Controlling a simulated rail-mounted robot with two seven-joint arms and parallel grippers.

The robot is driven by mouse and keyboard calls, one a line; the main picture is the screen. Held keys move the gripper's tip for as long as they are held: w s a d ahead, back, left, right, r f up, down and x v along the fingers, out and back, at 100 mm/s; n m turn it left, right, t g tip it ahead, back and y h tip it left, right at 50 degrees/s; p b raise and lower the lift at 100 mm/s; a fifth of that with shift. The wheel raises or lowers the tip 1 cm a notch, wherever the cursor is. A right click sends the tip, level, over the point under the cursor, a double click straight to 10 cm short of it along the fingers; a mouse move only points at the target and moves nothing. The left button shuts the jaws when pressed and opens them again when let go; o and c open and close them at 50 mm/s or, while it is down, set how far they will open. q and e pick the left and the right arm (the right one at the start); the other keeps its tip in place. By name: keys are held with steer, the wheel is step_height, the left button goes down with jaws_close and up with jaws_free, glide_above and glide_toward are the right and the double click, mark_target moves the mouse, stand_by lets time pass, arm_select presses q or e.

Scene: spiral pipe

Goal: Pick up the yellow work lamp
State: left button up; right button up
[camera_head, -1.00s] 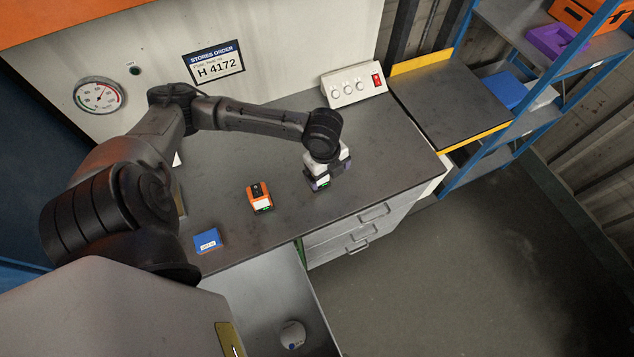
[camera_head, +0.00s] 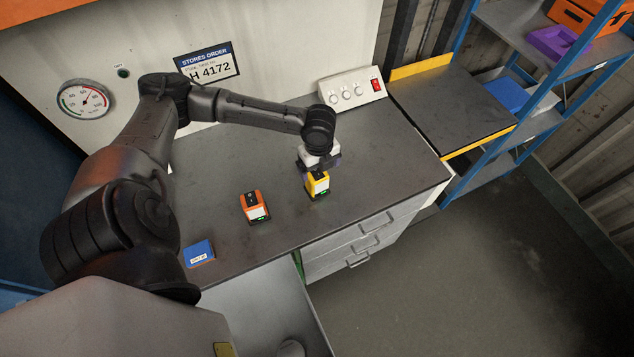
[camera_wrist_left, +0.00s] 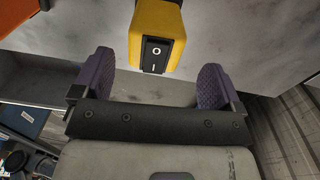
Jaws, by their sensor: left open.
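The yellow work lamp (camera_head: 318,184) stands on the grey bench top, near its front edge. In the left wrist view, the lamp's yellow body (camera_wrist_left: 157,28) shows at the top centre, with a black rocker switch on it. My left gripper (camera_head: 318,166) is at the lamp's upper end in the head view. In the left wrist view, its two purple-padded fingers (camera_wrist_left: 158,82) are wide apart, and the lamp lies ahead of the gap between them. Nothing is gripped. My right gripper is not in view.
An orange lamp-like unit (camera_head: 254,206) stands left of the yellow lamp, with a blue box (camera_head: 199,253) further left. A white control box (camera_head: 352,90) stands at the back of the bench. An open drawer (camera_head: 262,305) juts out below the bench front.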

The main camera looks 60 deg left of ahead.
mark_target(316, 188)
arm_select(q)
steer(key=shift+s+f, duration=0.15)
steer(key=shift+f, duration=1.25)
steer(key=shift+s+f, duration=0.15)
steer(key=shift+f, duration=1.25)
steer(key=shift+c, duration=0.4)
steer(key=shift+r, duration=0.1)
steer(key=c, duration=1.1)
